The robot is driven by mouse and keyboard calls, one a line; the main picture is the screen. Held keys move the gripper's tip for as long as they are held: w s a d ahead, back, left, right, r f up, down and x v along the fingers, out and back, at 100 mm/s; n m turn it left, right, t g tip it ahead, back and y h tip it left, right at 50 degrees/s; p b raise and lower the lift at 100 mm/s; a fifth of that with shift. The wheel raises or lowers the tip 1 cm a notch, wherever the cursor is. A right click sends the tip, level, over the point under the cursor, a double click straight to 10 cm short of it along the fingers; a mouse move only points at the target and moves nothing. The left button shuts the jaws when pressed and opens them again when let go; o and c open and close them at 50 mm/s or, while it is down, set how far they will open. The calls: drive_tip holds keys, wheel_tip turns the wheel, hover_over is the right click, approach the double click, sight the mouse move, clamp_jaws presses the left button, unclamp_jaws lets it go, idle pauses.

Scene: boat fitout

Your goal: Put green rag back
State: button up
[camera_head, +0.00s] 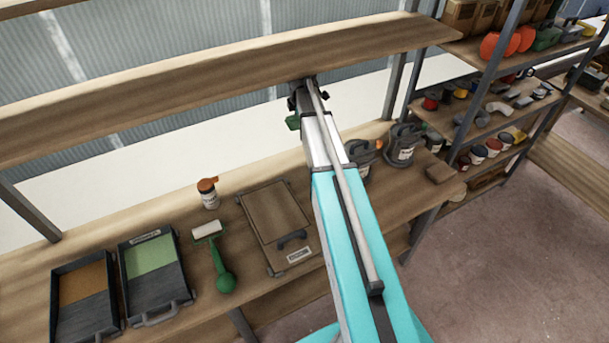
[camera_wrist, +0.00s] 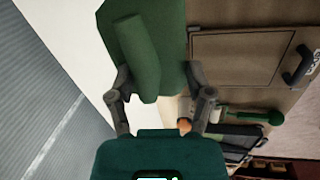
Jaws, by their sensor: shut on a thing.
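The green rag (camera_wrist: 135,45) is in my gripper (camera_wrist: 160,92) in the wrist view, folded and bunched between the two fingers. In the head view a small part of the rag (camera_head: 293,122) shows at the end of my arm, just below the upper wooden shelf and above the workbench. My gripper (camera_head: 295,104) is small and partly hidden by my arm there. The rag hangs clear of the bench top as far as I can tell.
The workbench carries a brown case (camera_head: 272,212), a green-handled roller (camera_head: 222,262), an orange-capped bottle (camera_head: 208,193), two trays (camera_head: 155,275) and grey canisters (camera_head: 402,147). A long shelf board (camera_head: 200,75) runs above. A stocked rack (camera_head: 490,110) stands at right.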

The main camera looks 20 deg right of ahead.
drive_tip(key=s+a+f+b, duration=0.3)
drive_tip(key=s+f+b, duration=0.2)
drive_tip(key=s, duration=0.3)
drive_tip(key=s+a+f+b, duration=0.3)
drive_tip(key=s+f+b, duration=0.3)
drive_tip(key=s, duration=0.1)
drive_tip(key=shift+s+a+f+b, duration=0.2)
drive_tip(key=shift+s+f+b, duration=0.1)
drive_tip(key=shift+s+f, duration=0.05)
drive_tip(key=w+d+f+b, duration=0.2)
drive_tip(key=w+f+b, duration=0.1)
drive_tip(key=w, duration=0.1)
drive_tip(key=w+d+f+b, duration=0.2)
drive_tip(key=w+f+b, duration=0.1)
drive_tip(key=w, duration=0.1)
drive_tip(key=w+d+f+b, duration=0.2)
drive_tip(key=w+f+b, duration=0.1)
drive_tip(key=shift+w, duration=0.4)
